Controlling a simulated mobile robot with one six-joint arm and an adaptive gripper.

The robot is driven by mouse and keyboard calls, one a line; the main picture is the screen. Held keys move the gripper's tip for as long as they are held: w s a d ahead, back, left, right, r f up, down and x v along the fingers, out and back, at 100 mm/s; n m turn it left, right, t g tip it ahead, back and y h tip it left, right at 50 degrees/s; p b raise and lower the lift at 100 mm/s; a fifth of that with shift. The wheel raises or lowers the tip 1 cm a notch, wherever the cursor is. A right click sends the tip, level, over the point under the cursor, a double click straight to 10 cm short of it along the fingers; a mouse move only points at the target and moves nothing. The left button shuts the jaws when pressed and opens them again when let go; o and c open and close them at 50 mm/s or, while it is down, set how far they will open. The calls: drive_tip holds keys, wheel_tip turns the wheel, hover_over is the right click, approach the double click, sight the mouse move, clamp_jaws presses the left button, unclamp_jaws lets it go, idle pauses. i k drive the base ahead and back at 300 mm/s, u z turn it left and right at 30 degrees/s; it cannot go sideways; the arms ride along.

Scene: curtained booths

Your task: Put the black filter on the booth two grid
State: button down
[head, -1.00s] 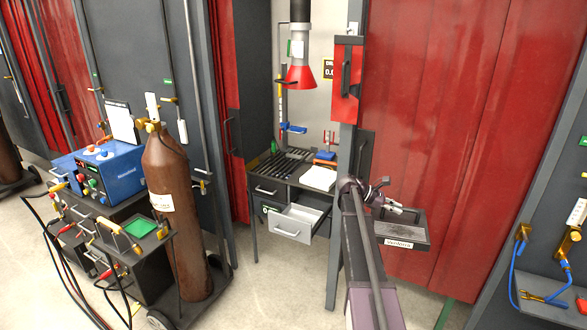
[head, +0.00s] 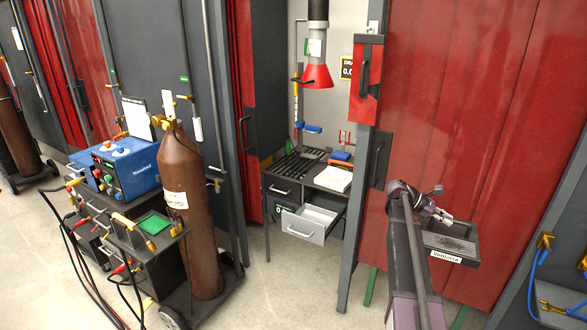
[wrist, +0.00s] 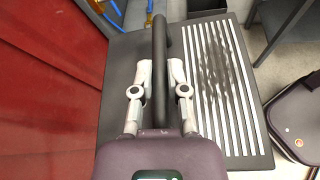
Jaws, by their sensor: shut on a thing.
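My gripper (head: 438,214) is shut on a thick black bar (wrist: 160,60), which stands up between its fingers in the wrist view. The bar appears to be the handle of a dark, tray-like panel, likely the black filter (head: 462,244). This panel has pale slats with a dark smudge and a white label on its front rim. The wrist view shows it under the fingers (wrist: 158,92). It hangs in front of a red curtain. A slatted grid (head: 292,166) tops the table inside the open booth, left of my gripper. The booth's number cannot be made out.
A grey post (head: 358,220) and red curtain (head: 470,110) stand between the filter and the booth. An open drawer (head: 305,230) juts out below the grid. A gas bottle (head: 190,220) and a welding cart stand at left. A red hood (head: 317,77) hangs over the grid.

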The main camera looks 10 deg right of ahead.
sight(289, 168)
drive_tip(key=u, duration=0.05)
drive_tip(key=i, duration=1)
drive_tip(key=z, duration=0.05)
